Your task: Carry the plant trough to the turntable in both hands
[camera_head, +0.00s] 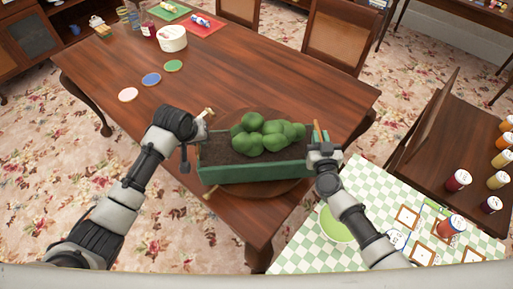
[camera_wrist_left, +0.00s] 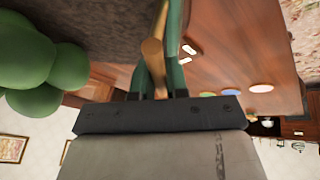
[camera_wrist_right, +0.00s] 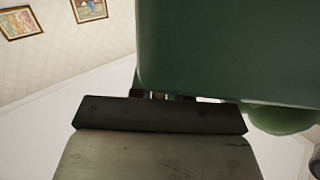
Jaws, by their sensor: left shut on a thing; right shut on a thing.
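The green plant trough (camera_head: 255,173) holds dark soil and rounded green bushes (camera_head: 265,135). It is level over the round wooden turntable (camera_head: 245,192) on the table; I cannot tell whether it touches it. My left gripper (camera_head: 195,137) is shut on the trough's left end. In the left wrist view, a wooden handle (camera_wrist_left: 153,55) stands between the jaws by the green wall (camera_wrist_left: 176,45). My right gripper (camera_head: 322,150) is shut on the right end, and the green wall (camera_wrist_right: 225,50) fills much of the right wrist view. Its fingertips are mostly hidden.
The wooden table (camera_head: 225,80) bears pink, blue and green discs (camera_head: 151,79), a round white box (camera_head: 172,39) and coloured mats at the far end. A checked cloth (camera_head: 360,185) with a green bowl (camera_head: 338,224) and frames is at lower right. Jars stand farther right.

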